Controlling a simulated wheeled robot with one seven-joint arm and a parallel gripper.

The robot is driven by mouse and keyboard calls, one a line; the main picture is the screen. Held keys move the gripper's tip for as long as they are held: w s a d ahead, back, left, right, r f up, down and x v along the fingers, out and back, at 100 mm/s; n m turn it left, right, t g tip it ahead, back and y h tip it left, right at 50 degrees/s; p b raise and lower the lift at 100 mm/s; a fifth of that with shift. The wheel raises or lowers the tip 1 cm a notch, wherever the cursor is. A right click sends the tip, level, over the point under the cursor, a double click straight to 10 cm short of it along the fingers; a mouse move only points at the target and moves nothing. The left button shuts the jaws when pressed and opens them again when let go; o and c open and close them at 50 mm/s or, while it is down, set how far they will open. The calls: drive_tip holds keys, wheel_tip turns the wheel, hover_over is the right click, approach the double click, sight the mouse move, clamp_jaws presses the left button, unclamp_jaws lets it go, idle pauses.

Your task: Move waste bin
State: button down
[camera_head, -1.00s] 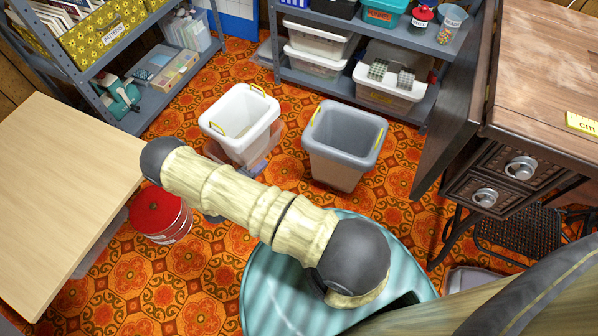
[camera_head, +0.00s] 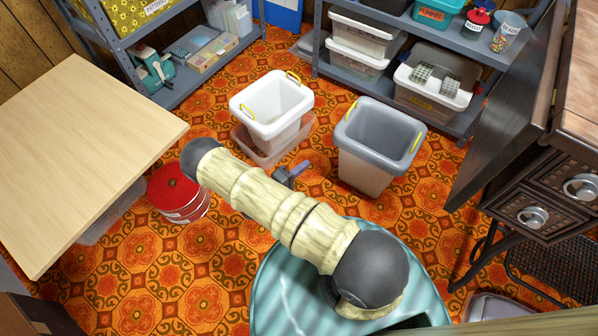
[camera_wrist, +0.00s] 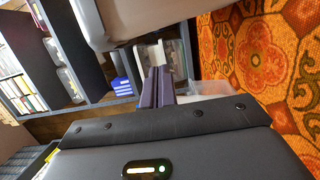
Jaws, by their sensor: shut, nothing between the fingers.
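Two open bins with yellow handles stand on the floor, and I cannot tell which one the task means. One is a white bin (camera_head: 272,118); the other is a grey-rimmed bin with a pale body (camera_head: 365,172) to its right. Both are upright and look empty. My gripper (camera_head: 298,170) is low in front of the gap between them, partly hidden behind my arm. In the wrist view its purple fingers (camera_wrist: 158,86) are together with nothing between them. A pale bin wall (camera_wrist: 110,18) fills the top of that view, close beside the fingers and seemingly apart from them.
A clear tub (camera_head: 262,157) surrounds the white bin's foot. A red-lidded bucket (camera_head: 177,192) stands by the wooden table (camera_head: 75,165) at left. Grey shelves (camera_head: 440,118) stand behind; the sewing cabinet (camera_head: 545,190) is at right. Patterned floor (camera_head: 215,275) is open at front left.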

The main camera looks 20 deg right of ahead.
drive_tip(key=w+d+b, duration=0.1)
drive_tip(key=d+b, duration=0.3)
drive_tip(key=d, duration=0.5)
drive_tip(key=shift+d+b, duration=0.2)
drive_tip(key=shift+b, duration=0.1)
drive_tip(key=shift+w, duration=0.1)
